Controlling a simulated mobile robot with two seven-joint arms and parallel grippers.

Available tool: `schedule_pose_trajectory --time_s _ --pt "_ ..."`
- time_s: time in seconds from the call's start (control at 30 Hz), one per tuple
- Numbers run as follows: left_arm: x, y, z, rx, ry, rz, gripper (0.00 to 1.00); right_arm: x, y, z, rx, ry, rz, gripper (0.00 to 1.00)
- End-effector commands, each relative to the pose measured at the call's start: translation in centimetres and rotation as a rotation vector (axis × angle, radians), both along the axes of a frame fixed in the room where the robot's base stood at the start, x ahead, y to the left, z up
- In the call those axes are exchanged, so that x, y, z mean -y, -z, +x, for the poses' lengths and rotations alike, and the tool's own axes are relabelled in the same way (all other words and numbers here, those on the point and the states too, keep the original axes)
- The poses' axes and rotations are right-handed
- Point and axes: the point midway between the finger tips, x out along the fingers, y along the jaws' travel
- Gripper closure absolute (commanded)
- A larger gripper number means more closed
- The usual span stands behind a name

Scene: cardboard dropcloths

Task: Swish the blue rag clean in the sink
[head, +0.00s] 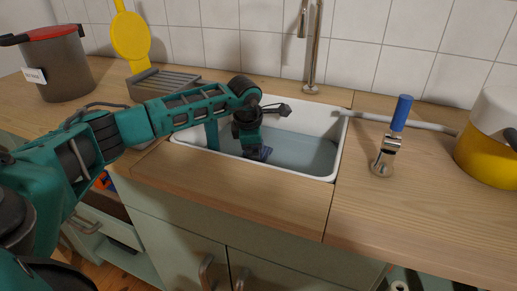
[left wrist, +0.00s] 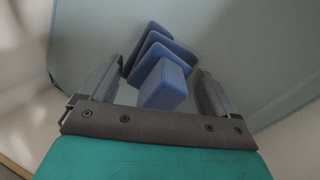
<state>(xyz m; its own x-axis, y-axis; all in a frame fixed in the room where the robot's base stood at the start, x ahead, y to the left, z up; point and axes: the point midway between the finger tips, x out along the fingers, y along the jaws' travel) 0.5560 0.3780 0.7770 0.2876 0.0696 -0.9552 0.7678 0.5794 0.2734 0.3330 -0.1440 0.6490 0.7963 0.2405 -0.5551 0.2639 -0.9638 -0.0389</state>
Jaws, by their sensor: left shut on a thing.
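The blue rag (left wrist: 165,84) is a folded blue piece between the two fingers of my left gripper (left wrist: 160,88) in the left wrist view. My left gripper is shut on it. In the head view the left gripper (head: 258,152) points down inside the white sink (head: 335,150), and a bit of the rag (head: 265,153) shows at its tip. The sink holds grey-blue water (head: 305,155), and the rag is at or in the water; how deep, I cannot tell. My right gripper is not in view.
A tall metal faucet (head: 311,50) stands behind the sink. A blue-handled tool (head: 401,115) stands on the wooden counter (head: 270,200) to the right, near a yellow and white pot (head: 490,150). A grey ridged rack (head: 165,83), yellow paddle (head: 130,40) and red-lidded pot (head: 60,68) stand left.

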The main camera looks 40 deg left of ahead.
Motion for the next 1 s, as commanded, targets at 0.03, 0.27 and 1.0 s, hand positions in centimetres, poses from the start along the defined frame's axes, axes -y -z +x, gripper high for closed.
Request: schedule_pose_trajectory --time_s 0.03,0.27,1.0 --pt "0.0 0.0 0.0 0.000 0.000 0.000 0.26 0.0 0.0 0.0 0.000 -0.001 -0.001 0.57" --pt "0.2 -1.3 0.1 0.003 0.000 0.000 0.26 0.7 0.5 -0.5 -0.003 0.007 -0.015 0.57" --pt "2.1 -11.6 0.5 0.002 0.000 -0.001 0.26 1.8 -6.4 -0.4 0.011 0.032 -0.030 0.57"
